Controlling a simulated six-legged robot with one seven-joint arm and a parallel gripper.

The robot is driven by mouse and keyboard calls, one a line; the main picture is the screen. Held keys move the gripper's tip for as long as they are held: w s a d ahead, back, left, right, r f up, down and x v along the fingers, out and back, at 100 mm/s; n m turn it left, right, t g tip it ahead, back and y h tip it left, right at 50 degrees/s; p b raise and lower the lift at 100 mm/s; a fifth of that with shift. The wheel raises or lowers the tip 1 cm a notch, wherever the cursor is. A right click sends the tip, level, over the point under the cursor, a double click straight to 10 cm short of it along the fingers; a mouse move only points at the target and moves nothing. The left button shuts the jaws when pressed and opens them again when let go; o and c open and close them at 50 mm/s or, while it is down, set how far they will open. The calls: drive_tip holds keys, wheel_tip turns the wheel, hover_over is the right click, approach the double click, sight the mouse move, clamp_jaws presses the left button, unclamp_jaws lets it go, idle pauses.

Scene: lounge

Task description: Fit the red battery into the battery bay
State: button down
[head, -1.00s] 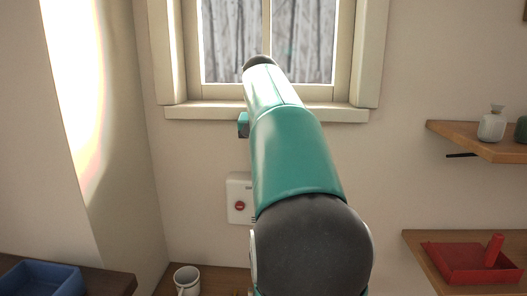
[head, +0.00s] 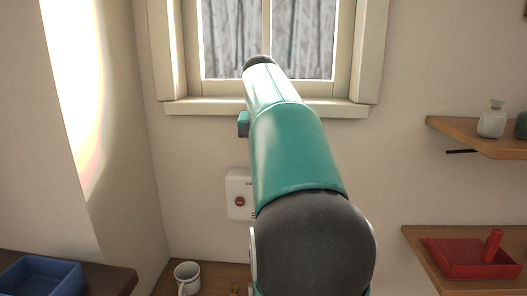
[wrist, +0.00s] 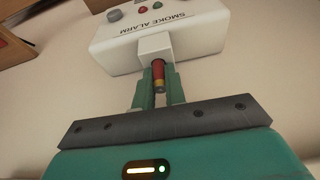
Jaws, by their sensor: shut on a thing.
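In the wrist view the red battery (wrist: 158,72), with a yellowish band near its lower end, is held upright between the two teal fingers of my gripper (wrist: 160,88). Its upper end meets the lower edge of a white block, which looks like the battery bay (wrist: 154,46), under the white smoke alarm (wrist: 160,22). I cannot tell whether the battery's end is inside the bay or just at its mouth. In the head view the smoke alarm (head: 240,195) is on the wall below the window, partly covered by my arm.
A white mug (head: 187,277) stands on a wooden surface below the alarm. A blue tray (head: 40,277) is at lower left. On the right are wooden shelves with a red tray (head: 470,262) and a pale vase (head: 491,122). A window sill (head: 200,107) juts out above the alarm.

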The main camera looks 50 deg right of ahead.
drive_tip(key=shift+a+f, duration=0.1)
drive_tip(key=shift+f, duration=1.45)
drive_tip(key=c, duration=1.5)
unclamp_jaws()
drive_tip(key=shift+a+r, duration=0.1)
drive_tip(key=shift+r, duration=0.65)
drive_tip(key=shift+o, duration=0.7)
drive_tip(key=shift+r, duration=0.2)
drive_tip(key=shift+s+a+r, duration=0.15)
drive_tip(key=shift+a+r, duration=0.05)
drive_tip(key=shift+r, duration=0.05)
drive_tip(key=shift+s+a+r, duration=0.1)
drive_tip(key=shift+s+r, duration=0.3)
drive_tip(key=shift+r, duration=0.15)
drive_tip(key=shift+w+a+r, duration=0.1)
drive_tip(key=shift+a+r, duration=0.05)
drive_tip(key=shift+r, duration=0.35)
drive_tip(key=shift+v, duration=0.85)
